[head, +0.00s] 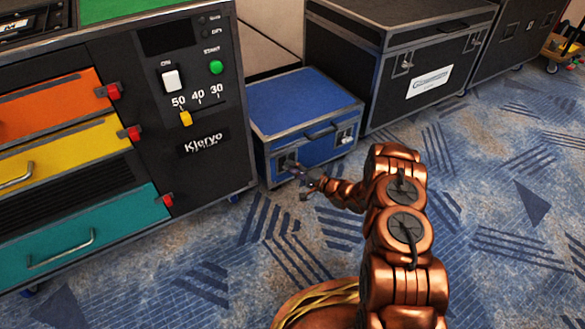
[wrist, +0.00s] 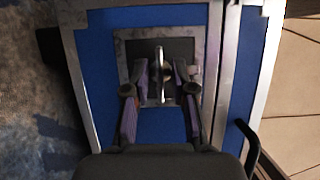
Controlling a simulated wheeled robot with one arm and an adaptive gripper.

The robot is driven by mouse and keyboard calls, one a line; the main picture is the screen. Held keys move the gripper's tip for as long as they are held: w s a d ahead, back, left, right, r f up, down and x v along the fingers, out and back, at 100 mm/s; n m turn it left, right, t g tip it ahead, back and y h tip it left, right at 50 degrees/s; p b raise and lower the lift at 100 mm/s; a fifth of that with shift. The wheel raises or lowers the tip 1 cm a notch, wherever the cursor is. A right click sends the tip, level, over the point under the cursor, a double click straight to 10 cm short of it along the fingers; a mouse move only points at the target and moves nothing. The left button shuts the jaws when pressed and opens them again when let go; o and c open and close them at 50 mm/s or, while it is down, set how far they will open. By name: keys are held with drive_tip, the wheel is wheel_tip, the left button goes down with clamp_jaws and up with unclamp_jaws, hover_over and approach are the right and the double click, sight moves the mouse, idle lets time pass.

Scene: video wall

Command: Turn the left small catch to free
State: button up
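The blue case (head: 302,105) stands on the carpet with its lid closed. Its left small catch (head: 290,163) is on the front face, partly hidden behind my gripper (head: 305,180) in the head view. In the wrist view the catch (wrist: 158,72) is a thin metal tab on a dark recessed plate. My gripper (wrist: 161,75) is open, with one finger on each side of the tab. Narrow gaps show between tab and fingers; whether either touches it I cannot tell. The right catch (head: 346,135) is clear of my gripper.
A dark cabinet (head: 205,165) with orange, yellow and teal drawers stands close on the left. A large black case (head: 345,55) stands behind to the right. The blue case's carry handle (wrist: 249,143) is near my gripper. Carpet (head: 500,200) is free on the right.

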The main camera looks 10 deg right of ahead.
drive_tip(key=shift+r+p, duration=0.15)
drive_tip(key=shift+p, duration=0.4)
clamp_jaws()
drive_tip(key=shift+a+r+n+g+h+p, duration=0.1)
drive_tip(key=shift+n+h+p, duration=1.15)
drive_tip(key=shift+n+p, duration=1.75)
drive_tip(key=shift+a+r+n+g+h+p, duration=0.1)
drive_tip(key=shift+n+h+p, duration=1.35)
drive_tip(key=shift+p, duration=2.9)
drive_tip(key=shift+a+n+g+h+p, duration=0.1)
drive_tip(key=shift+n+h+p, duration=1)
drive_tip(key=shift+n+p, duration=1.95)
drive_tip(key=shift+m+p, duration=0.6)
drive_tip(key=shift+p, duration=0.1)
drive_tip(key=o, duration=0.6)
unclamp_jaws()
drive_tip(key=shift+f, duration=0.1)
drive_tip(key=shift+s+d, duration=0.15)
